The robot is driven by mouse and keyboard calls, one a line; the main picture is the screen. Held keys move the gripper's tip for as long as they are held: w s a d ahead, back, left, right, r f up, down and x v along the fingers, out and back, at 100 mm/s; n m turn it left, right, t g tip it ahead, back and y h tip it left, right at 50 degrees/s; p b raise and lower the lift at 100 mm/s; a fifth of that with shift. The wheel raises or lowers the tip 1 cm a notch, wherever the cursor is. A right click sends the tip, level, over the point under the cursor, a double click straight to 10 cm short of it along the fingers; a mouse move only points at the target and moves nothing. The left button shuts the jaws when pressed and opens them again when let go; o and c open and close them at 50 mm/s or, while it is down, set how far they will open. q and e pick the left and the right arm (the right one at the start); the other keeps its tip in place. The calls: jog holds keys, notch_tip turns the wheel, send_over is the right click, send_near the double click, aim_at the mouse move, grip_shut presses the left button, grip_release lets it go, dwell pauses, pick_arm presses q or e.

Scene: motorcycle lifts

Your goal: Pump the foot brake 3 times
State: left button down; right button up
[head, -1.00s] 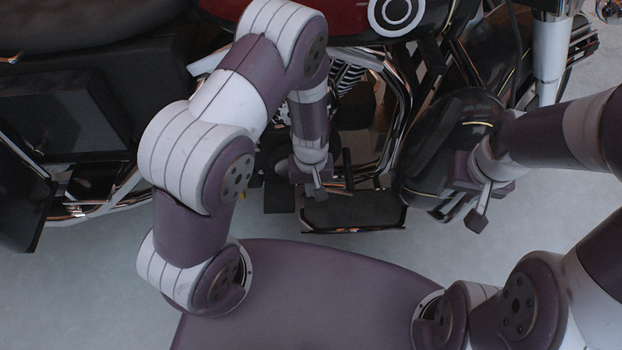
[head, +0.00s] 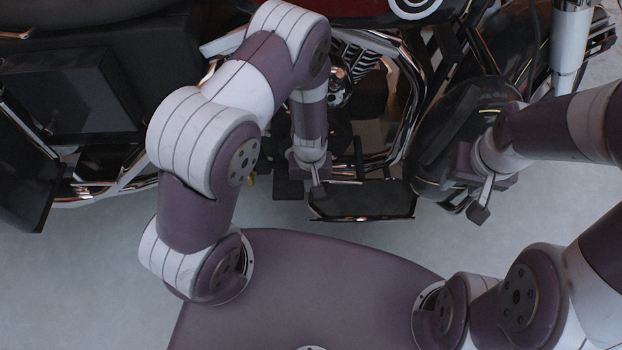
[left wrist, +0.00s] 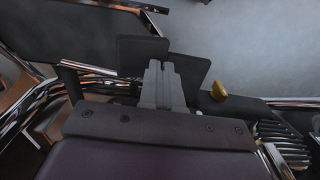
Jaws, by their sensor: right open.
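The motorcycle's right side faces me. My left gripper (head: 316,189) points down at its lower side, at the inner left end of the black footboard (head: 365,204). In the left wrist view its two grey fingers (left wrist: 162,78) are together, with nothing visible between them. Their tips are over or against two small black pads, a left pad (left wrist: 141,50) and a right pad (left wrist: 190,72). One of these may be the foot brake; I cannot tell which, nor whether the fingers touch it. My right gripper (head: 467,207) is open and empty, in front of the black rounded front part.
Chrome pipes (head: 407,95) and the finned engine (head: 357,57) lie behind my left gripper. A black side case (head: 75,95) is at the left. A gold knob (left wrist: 220,90) shows beside the pads. Grey floor (head: 80,270) is clear in front.

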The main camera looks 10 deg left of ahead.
pick_arm(q)
jog(key=shift+s+a+f, duration=0.15)
jog(key=shift+s+f, duration=0.25)
jog(key=a+r+p, duration=0.4)
jog(key=r+p, duration=0.5)
jog(key=r, duration=0.5)
jog(key=shift+w+a, duration=0.2)
jog(key=shift+w, duration=0.25)
